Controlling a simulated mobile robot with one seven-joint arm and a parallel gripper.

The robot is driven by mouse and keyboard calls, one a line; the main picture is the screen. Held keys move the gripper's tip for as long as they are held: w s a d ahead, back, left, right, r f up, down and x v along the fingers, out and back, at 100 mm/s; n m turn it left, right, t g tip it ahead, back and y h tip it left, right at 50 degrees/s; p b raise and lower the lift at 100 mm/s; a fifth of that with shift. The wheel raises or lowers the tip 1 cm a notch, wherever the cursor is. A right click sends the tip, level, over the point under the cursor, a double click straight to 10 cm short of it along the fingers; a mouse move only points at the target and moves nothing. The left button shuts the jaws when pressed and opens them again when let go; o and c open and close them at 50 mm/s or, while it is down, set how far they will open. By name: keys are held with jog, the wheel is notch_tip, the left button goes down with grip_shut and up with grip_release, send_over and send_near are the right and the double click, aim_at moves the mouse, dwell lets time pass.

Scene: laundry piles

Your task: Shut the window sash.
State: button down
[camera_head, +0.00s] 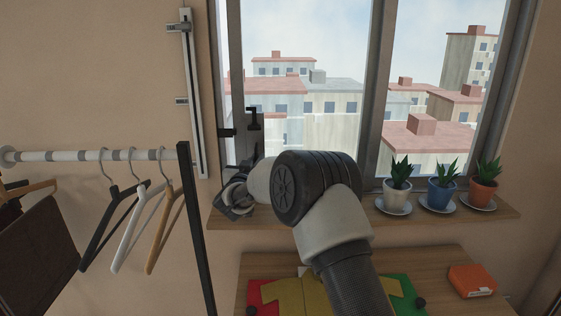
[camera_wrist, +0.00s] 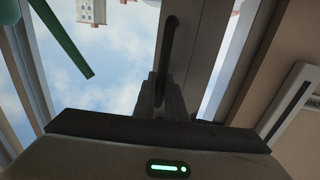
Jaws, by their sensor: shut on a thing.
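The window sash has a grey frame, and its stile (camera_wrist: 200,45) carries a dark bar-shaped handle (camera_wrist: 171,38). In the wrist view my gripper (camera_wrist: 162,103) is shut on this handle, with the bar standing out beyond the fingers. A strip of sky shows between the stile and the outer window frame (camera_wrist: 262,50), so the sash looks ajar. In the head view the black handle (camera_head: 253,118) is at the left of the window, and my gripper (camera_head: 246,147) is just below it, partly hidden behind my arm.
Three potted plants, white (camera_head: 397,200), blue (camera_head: 441,194) and orange (camera_head: 485,189), stand on the sill (camera_head: 510,214) at right. A clothes rail (camera_head: 85,155) with several hangers is at left.

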jog(key=shift+a, duration=1.6)
jog(key=shift+r, duration=0.1)
jog(key=c, duration=1.8)
grip_release()
jog(key=shift+a, duration=0.15)
jog(key=s, duration=0.5)
jog(key=s+a, duration=0.1)
jog(key=s, duration=0.1)
jog(key=shift+s+a+b, duration=0.1)
jog(key=shift+s+b, duration=0.05)
jog(key=shift+b, duration=0.2)
